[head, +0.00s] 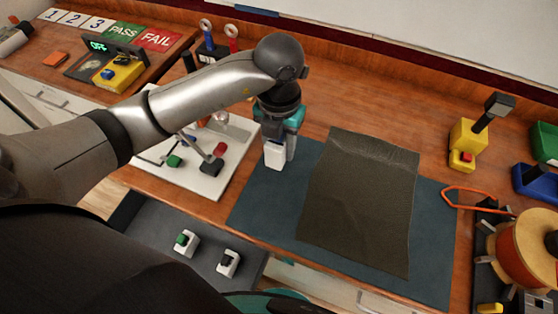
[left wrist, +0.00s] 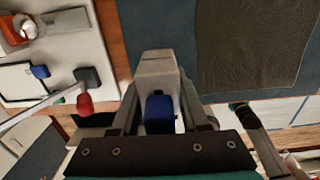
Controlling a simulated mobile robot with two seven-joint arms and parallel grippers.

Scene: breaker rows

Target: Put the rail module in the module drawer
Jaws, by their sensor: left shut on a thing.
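The rail module (head: 274,155) is a small white block held upright in my left gripper (head: 279,140), over the left edge of the blue-grey mat. In the left wrist view, the module (left wrist: 157,68) shows a blue lever between the fingers of my left gripper (left wrist: 158,100), which is shut on it. The module drawer (head: 150,222) stands open below the bench's front edge, to the lower left. It has a dark grey bottom and holds a module with a green lever (head: 187,243) and one with a black lever (head: 228,263). I cannot make out my right gripper.
A white board (head: 190,182) with levers lies left of the mat (head: 262,205). A dark cloth (head: 360,200) covers much of the mat. A yellow device (head: 464,140), an orange spool (head: 525,248) and bins (head: 545,143) stand at the right. PASS and FAIL cards (head: 157,38) lie far left.

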